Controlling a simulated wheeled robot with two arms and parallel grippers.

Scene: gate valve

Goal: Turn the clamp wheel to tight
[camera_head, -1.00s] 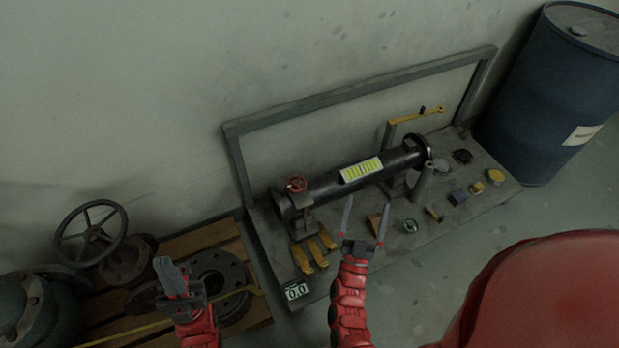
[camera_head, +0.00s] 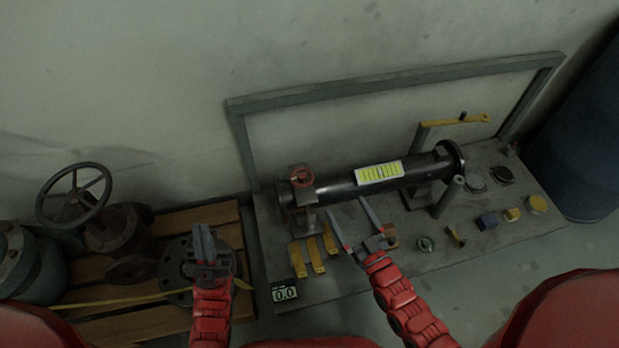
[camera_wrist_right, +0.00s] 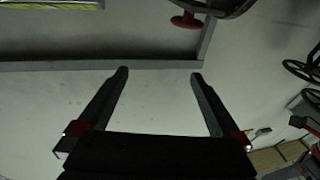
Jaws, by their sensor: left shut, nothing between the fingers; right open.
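The red clamp wheel (camera_head: 302,177) sits on top of a grey clamp (camera_head: 300,206) at the left end of a black pipe (camera_head: 330,188) on the bench. In the right wrist view the red wheel (camera_wrist_right: 187,22) shows at the top, beyond the fingertips. My right gripper (camera_head: 347,205) is open and empty, in front of the pipe and to the right of the wheel; its two fingers also show apart in the right wrist view (camera_wrist_right: 158,80). My left gripper (camera_head: 203,232) is shut and empty, left of the bench, over the pallet area.
A wooden pallet (camera_head: 222,216) with flanges and a large valve handwheel (camera_head: 74,195) stand at the left. Yellow blocks (camera_head: 316,254), a display reading 0.0 (camera_head: 285,293) and several small parts lie on the bench. A grey frame (camera_head: 390,78) rises behind it. A blue drum (camera_head: 583,150) stands right.

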